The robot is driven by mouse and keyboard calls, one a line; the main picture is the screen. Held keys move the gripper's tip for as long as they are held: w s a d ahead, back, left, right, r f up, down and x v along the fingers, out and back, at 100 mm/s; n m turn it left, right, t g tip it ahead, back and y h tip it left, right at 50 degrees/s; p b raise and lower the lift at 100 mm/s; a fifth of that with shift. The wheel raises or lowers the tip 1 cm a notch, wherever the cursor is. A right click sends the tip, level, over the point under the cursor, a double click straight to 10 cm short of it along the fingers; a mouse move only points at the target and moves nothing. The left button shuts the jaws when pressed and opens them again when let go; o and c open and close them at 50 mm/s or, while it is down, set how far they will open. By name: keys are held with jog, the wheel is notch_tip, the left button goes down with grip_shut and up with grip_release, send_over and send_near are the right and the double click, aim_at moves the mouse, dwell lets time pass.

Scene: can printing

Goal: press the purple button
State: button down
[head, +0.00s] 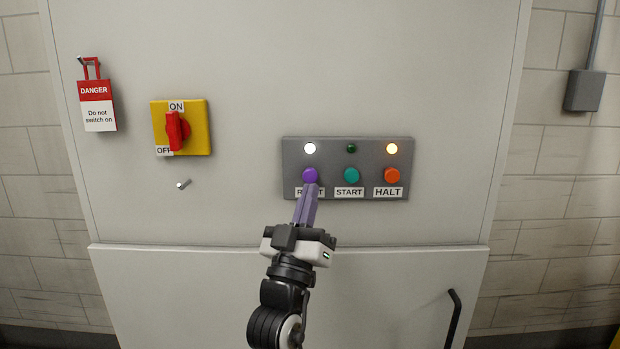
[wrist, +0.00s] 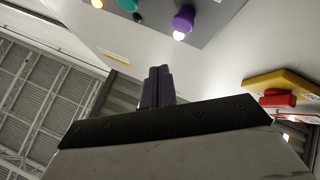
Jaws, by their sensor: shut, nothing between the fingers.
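The purple button (head: 310,175) is at the left of a grey control panel (head: 330,150), above a label partly hidden by my fingers. My gripper (head: 311,187) is shut and empty, its purple fingers pointing up at the panel, with the tips just below the button in the head view. In the wrist view the purple button (wrist: 183,20) is above and slightly right of my shut fingertips (wrist: 159,70), with a visible gap between them. A white lamp (head: 310,148) glows above the button.
A teal START button (head: 351,175) and an orange HALT button (head: 392,175) sit to the right. The green lamp (head: 351,148) looks dark; the amber lamp (head: 392,149) is lit. At left are a red rotary switch (head: 176,131), a danger tag (head: 97,106) and a small metal peg (head: 184,184).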

aim_at(312, 173)
jog(key=shift+w+b, duration=0.5)
jog(key=shift+w, duration=1.65)
jog(key=shift+w, duration=0.15)
jog(key=shift+w+b, duration=0.3)
jog(key=shift+w+b, duration=0.35)
jog(key=shift+w, duration=0.45)
dwell(1.2)
jog(key=shift+s, duration=1.25)
jog(key=s, duration=0.5)
jog(key=shift+p, duration=0.4)
